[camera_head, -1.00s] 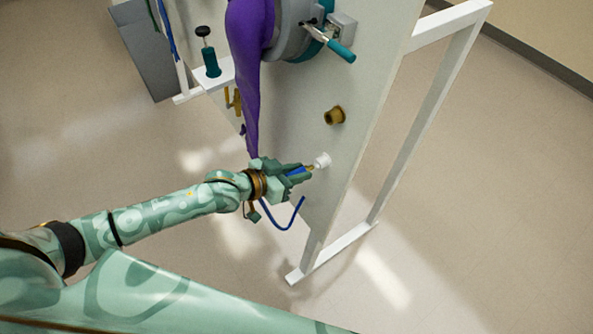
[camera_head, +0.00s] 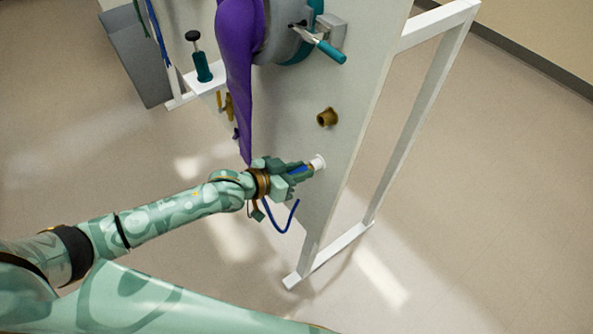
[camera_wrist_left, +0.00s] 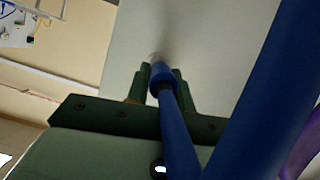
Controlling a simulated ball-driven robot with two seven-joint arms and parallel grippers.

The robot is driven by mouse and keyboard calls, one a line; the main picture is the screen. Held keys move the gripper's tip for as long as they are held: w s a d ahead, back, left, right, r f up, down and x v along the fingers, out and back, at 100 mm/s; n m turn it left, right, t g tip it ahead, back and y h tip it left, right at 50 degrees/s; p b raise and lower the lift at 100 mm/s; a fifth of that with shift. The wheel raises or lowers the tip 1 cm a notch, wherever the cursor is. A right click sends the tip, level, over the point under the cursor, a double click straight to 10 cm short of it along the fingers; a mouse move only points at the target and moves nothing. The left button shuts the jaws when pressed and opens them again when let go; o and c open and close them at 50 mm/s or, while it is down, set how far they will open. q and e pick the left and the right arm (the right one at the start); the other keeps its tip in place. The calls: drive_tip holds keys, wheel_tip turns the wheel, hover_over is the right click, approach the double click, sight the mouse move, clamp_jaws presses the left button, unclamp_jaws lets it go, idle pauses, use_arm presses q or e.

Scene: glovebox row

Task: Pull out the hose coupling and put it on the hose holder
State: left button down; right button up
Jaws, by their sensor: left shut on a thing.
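My left gripper (camera_head: 305,170) is at the lower part of the pale panel, its fingertips close to a white round fitting (camera_head: 318,162). It is shut on the blue hose coupling (camera_head: 298,170). In the left wrist view the coupling (camera_wrist_left: 161,82) sits between the two green fingers of the gripper (camera_wrist_left: 160,80), pointing at the panel. Its front end is hidden or blurred, so I cannot tell how deep it sits in the fitting. A blue hose (camera_head: 284,225) hangs below the gripper. A brass-coloured cup-like piece (camera_head: 327,117) sticks out of the panel above; I cannot tell whether it is the hose holder.
A purple glove (camera_head: 238,80) hangs from a round port just above my left wrist. A teal-handled lever (camera_head: 330,51) is higher on the panel (camera_head: 365,95). A white frame (camera_head: 420,120) stands at the right. A teal black-knobbed piece (camera_head: 202,62) stands at the left.

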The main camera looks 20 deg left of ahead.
use_arm(q)
drive_tip(key=shift+w+d, duration=0.25)
drive_tip(key=c, duration=1.1)
unclamp_jaws()
drive_tip(key=shift+w, duration=0.1)
drive_tip(key=shift+c, duration=0.2)
drive_tip(key=p+v, duration=0.4)
drive_tip(key=v, duration=1.2)
